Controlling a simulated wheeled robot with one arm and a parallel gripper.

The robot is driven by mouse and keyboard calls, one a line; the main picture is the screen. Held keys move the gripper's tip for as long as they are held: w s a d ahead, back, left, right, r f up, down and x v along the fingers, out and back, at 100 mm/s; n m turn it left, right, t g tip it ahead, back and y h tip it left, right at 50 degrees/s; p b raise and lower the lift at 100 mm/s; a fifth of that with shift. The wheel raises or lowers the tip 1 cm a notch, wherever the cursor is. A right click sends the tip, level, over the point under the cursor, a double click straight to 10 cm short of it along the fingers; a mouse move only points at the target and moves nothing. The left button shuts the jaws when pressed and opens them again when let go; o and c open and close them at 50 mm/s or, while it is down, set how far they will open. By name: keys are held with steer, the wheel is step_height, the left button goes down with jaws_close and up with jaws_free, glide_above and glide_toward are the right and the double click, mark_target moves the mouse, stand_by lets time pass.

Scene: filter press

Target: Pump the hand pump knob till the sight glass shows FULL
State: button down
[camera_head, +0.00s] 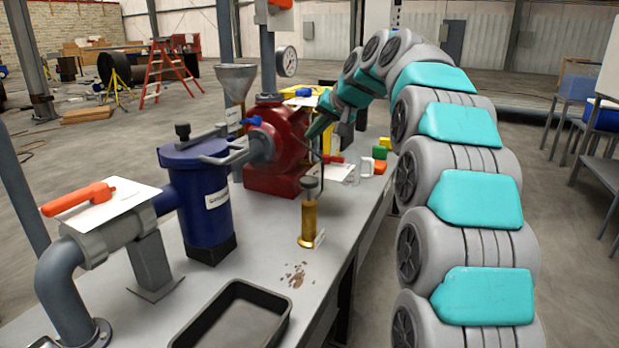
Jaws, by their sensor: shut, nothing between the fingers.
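The hand pump is a brass cylinder (308,222) standing upright on the grey bench, with a grey knob (310,183) on a short rod at its top. A small white tag is by its base. My gripper (312,132) is small and partly hidden at the end of my arm, beside the red pump housing. It looks shut and empty, beyond and above the knob and apart from it. I cannot make out a sight glass or any FULL mark.
A blue strainer canister (205,205), a red pump housing (272,150), a funnel (236,80) and a gauge (286,61) crowd the bench's left and back. A black tray (192,340) lies in front. Brown crumbs (297,274) lie near the brass pump. Small coloured items sit behind it.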

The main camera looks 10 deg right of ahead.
mark_target(311, 181)
steer(key=shift+a, duration=0.25)
steer(key=shift+w+a+f, duration=0.1)
steer(key=shift+f, duration=0.1)
stand_by(0.5)
step_height(311, 181, down, 9)
steer(key=b, duration=0.6)
steer(key=shift+r+b, duration=0.2)
steer(key=shift+b, duration=0.15)
steer(key=shift+f, duration=0.15)
stand_by(1.5)
steer(key=shift+f, duration=0.25)
